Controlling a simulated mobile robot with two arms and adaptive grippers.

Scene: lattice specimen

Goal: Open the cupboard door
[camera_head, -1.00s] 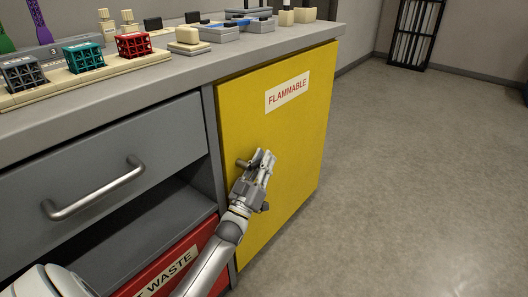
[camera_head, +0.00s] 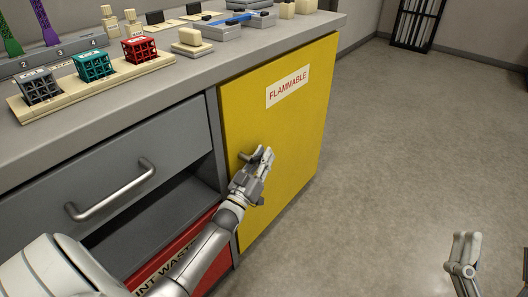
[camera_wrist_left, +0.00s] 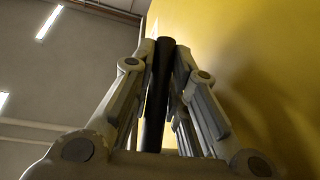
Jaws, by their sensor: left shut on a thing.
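The yellow cupboard door (camera_head: 290,140) with a "FLAMMABLE" label (camera_head: 288,87) is on the right part of the grey bench front. It looks closed. My left gripper (camera_head: 258,160) is at the door's left side, shut on a dark bar-shaped door handle. In the left wrist view the dark handle (camera_wrist_left: 158,95) stands between the two fingers (camera_wrist_left: 164,62), with the yellow door (camera_wrist_left: 250,60) close on the right. My right gripper (camera_head: 465,250) shows at the lower right, over the floor and away from the door. Its fingers look close together, but I cannot tell its state.
A grey drawer (camera_head: 110,185) with a metal handle and a red waste bin (camera_head: 175,255) are left of the door. The benchtop (camera_head: 190,75) holds lattice cubes on a tray and small blocks. The floor (camera_head: 400,140) right of the door is clear.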

